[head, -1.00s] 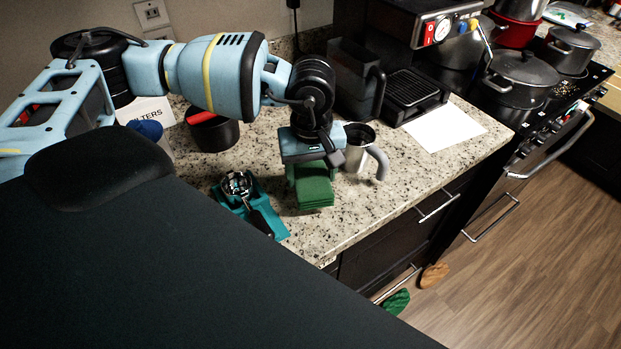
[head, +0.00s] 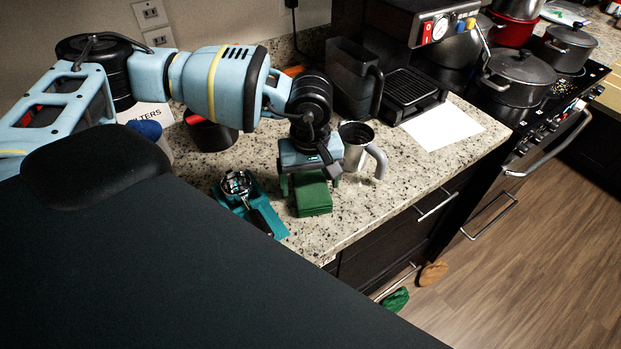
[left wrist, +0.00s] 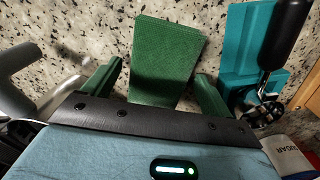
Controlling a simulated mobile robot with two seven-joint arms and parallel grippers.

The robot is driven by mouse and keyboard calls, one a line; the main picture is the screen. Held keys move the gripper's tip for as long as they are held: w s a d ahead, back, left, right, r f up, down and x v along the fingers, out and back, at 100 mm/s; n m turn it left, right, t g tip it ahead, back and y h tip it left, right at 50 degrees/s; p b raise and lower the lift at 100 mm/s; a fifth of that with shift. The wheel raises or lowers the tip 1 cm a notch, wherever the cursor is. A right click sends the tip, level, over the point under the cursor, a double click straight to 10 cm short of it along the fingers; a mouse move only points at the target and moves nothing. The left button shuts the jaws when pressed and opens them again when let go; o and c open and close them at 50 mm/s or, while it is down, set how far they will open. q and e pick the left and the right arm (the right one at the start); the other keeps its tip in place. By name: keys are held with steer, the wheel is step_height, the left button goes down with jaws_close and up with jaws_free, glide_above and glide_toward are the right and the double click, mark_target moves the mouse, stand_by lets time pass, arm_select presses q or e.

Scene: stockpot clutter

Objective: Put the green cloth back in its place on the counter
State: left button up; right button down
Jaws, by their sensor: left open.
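The green cloth (head: 313,201) is a folded stack lying on the speckled counter, beside the teal holder. It also shows in the left wrist view (left wrist: 166,52), square to the counter surface. My left gripper (head: 310,180) is open above the cloth, its green fingers on either side of the cloth's rear part with gaps between. In the left wrist view the two fingers (left wrist: 160,78) stand apart, with the cloth's near end between them. The cloth's rear part is hidden under the gripper in the head view. My right gripper is not in view.
A teal holder (head: 272,219) with a dark-handled metal tool lies left of the cloth. A steel mug (head: 354,155) stands close behind right. A white sheet (head: 443,128) lies farther right. The counter's front edge runs just beyond the cloth; a green item (head: 396,300) is below.

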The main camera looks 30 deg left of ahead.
mark_target(311, 185)
arm_select(q)
step_height(311, 185, up, 12)
steer(key=shift+r, duration=0.2)
stand_by(0.4)
steer(key=shift+f, duration=0.1)
stand_by(0.4)
